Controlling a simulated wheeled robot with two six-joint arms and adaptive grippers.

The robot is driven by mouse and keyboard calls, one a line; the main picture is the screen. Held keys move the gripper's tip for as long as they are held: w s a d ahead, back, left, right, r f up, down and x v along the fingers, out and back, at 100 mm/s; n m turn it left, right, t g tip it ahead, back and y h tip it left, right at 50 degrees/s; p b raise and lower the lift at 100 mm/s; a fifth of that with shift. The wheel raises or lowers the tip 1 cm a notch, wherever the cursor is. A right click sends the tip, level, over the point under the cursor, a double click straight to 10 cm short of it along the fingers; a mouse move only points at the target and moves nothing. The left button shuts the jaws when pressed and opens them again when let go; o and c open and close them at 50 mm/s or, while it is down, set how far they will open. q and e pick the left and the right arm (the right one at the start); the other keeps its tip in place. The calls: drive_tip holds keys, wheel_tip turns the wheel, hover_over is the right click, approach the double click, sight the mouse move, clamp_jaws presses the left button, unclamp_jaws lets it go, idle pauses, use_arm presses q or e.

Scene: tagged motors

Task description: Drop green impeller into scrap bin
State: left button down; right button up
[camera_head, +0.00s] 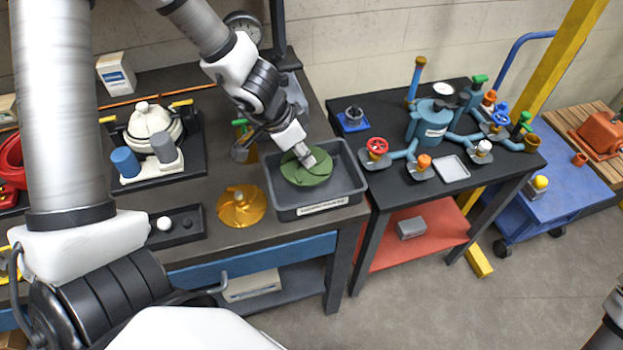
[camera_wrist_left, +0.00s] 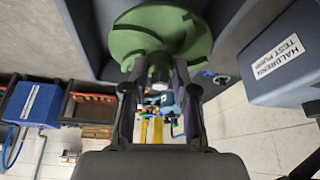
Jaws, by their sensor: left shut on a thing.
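The green impeller (camera_head: 309,175) is a round disc with curved vanes. My left gripper (camera_head: 305,159) is shut on it from above. In the head view the disc lies within the outline of a dark grey open bin (camera_head: 322,211) with a white label on its front, too small to read for sure. I cannot tell whether the disc touches the bin floor. In the left wrist view the green impeller (camera_wrist_left: 160,35) sits between the fingertips of the left gripper (camera_wrist_left: 156,78).
An orange impeller (camera_head: 241,206) lies on the dark bench left of the bin. A small black tray (camera_head: 187,226) with a white ball is further left. A white domed pump part (camera_head: 153,123) stands behind. A table with a blue pipe manifold (camera_head: 428,122) is on the right.

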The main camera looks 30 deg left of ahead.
use_arm(q)
drive_tip(key=shift+d+r, duration=0.1)
drive_tip(key=c, duration=0.8)
unclamp_jaws()
drive_tip(key=shift+r, duration=0.55)
drive_tip(key=v, duration=0.6)
drive_tip(key=shift+s+r, duration=0.15)
drive_tip(key=shift+s, duration=0.15)
drive_tip(key=shift+w, duration=0.1)
